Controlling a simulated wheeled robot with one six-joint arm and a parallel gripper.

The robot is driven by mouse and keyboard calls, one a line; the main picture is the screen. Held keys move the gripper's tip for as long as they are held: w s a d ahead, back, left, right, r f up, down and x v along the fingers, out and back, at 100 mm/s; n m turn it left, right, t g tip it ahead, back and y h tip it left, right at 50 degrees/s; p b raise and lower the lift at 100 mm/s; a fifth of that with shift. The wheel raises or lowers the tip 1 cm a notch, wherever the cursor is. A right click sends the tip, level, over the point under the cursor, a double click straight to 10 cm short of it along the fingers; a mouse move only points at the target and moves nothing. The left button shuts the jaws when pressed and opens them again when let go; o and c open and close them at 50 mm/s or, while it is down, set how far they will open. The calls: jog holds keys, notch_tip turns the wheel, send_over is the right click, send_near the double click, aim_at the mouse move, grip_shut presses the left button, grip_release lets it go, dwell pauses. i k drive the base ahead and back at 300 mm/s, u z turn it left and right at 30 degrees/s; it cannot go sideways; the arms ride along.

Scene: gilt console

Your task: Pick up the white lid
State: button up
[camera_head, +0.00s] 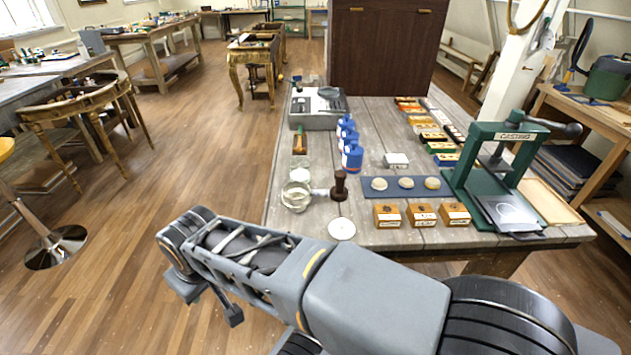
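A flat, round white disc that looks like the white lid (342,229) lies near the front edge of the grey plank table (300,235). It sits just in front of a dark brown wooden stamp-like tool (340,186), with bare planks on its left. My arm reaches across the foreground from lower right to left, its upper edge close below the lid in the picture. The far end of my arm is over the floor, left of the table. Small dark parts hang there, but I cannot make out the fingers clearly. Nothing of mine is seen touching the lid.
A clear glass jar (296,196) stands left of the stamp. Wooden blocks (421,214) and a blue mat (380,193) with three pale discs lie to the right. A green casting press (509,170) stands at the right end. Blue bottles (351,157) stand behind.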

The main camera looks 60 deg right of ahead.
aim_at(340, 227)
jog(key=z, duration=0.05)
jog(key=k, duration=0.55)
jog(key=u, duration=0.8)
jog(key=i, duration=0.75)
jog(key=z, duration=2.65)
jog(key=i, duration=0.5)
jog(key=z, duration=0.7)
jog(key=k, duration=0.5)
